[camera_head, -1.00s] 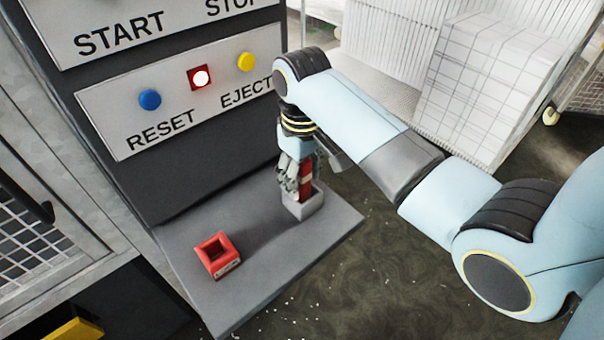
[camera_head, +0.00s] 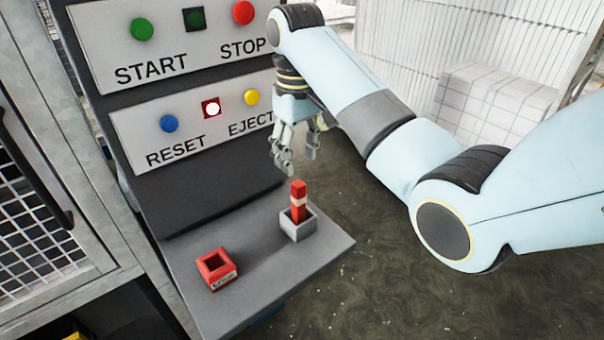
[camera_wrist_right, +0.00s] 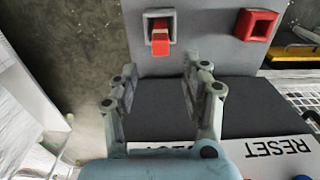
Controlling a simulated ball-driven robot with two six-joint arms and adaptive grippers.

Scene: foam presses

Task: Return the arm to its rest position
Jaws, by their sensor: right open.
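My right gripper (camera_head: 297,160) is open and empty, hanging above the shelf in front of the button panel. It also shows in the right wrist view (camera_wrist_right: 160,90), with its fingers apart. My left gripper is not in view.
An empty red square holder (camera_head: 217,270) sits on the grey shelf (camera_head: 262,285). The panel carries a blue RESET button (camera_head: 169,124), a yellow EJECT button (camera_head: 251,97) and a lit red lamp (camera_head: 211,108). White stacked foam (camera_head: 490,110) stands behind my right arm. A mesh door (camera_head: 40,230) is at left.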

